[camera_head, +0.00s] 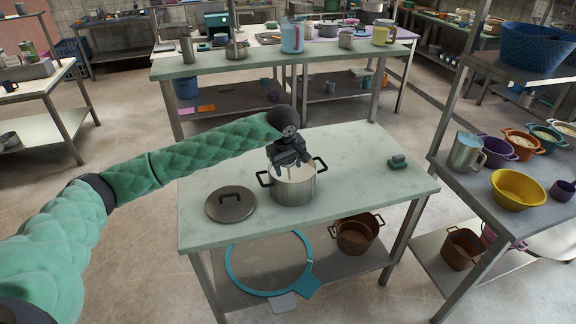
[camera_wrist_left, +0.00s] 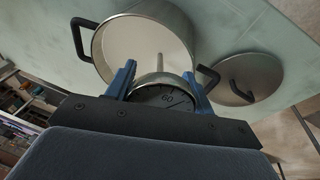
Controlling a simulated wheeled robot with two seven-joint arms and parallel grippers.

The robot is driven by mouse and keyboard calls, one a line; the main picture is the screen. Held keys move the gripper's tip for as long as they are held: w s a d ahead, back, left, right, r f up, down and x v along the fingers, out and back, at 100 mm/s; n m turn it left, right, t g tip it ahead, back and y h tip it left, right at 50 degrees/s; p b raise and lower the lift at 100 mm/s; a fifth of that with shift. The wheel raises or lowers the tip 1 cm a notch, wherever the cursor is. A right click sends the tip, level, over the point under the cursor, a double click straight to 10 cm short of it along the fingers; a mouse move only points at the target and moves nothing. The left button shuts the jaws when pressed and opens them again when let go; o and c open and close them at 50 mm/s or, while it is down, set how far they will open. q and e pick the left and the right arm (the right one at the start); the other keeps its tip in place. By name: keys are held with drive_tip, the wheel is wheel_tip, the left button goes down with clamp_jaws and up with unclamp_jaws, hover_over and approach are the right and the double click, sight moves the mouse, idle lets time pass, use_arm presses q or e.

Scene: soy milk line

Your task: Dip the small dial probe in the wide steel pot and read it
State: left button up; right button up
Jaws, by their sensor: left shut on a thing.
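The wide steel pot (camera_head: 293,187) stands uncovered on the table, with two dark handles and pale liquid inside. My left gripper (camera_head: 288,160) is over the pot's mouth. The pot's lid (camera_head: 231,204) lies flat on the table left of the pot, also in the left wrist view (camera_wrist_left: 245,80). My right gripper is not in view.
The pale green table (camera_head: 345,160) has free room right of the pot, with a small green and grey object (camera_head: 398,162) near its right edge. A brown pot (camera_head: 355,236) and a blue ring (camera_head: 232,262) are on the shelf below. Another shelf unit with bowls stands right.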

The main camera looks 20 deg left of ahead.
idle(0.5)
use_arm(q)
drive_tip(key=shift+w+r+p+v, duration=0.15)
drive_tip(key=shift+w+v, duration=0.35)
drive_tip(key=shift+v, duration=1.5)
drive_tip(key=shift+w+r+p+v, duration=0.1)
drive_tip(key=shift+w+p+v, duration=0.25)
drive_tip(key=shift+v, duration=1.65)
drive_tip(key=shift+w+r+p+v, duration=0.1)
drive_tip(key=shift+w+v, duration=0.5)
drive_tip(key=shift+v, duration=1.4)
drive_tip(key=shift+r, duration=0.1)
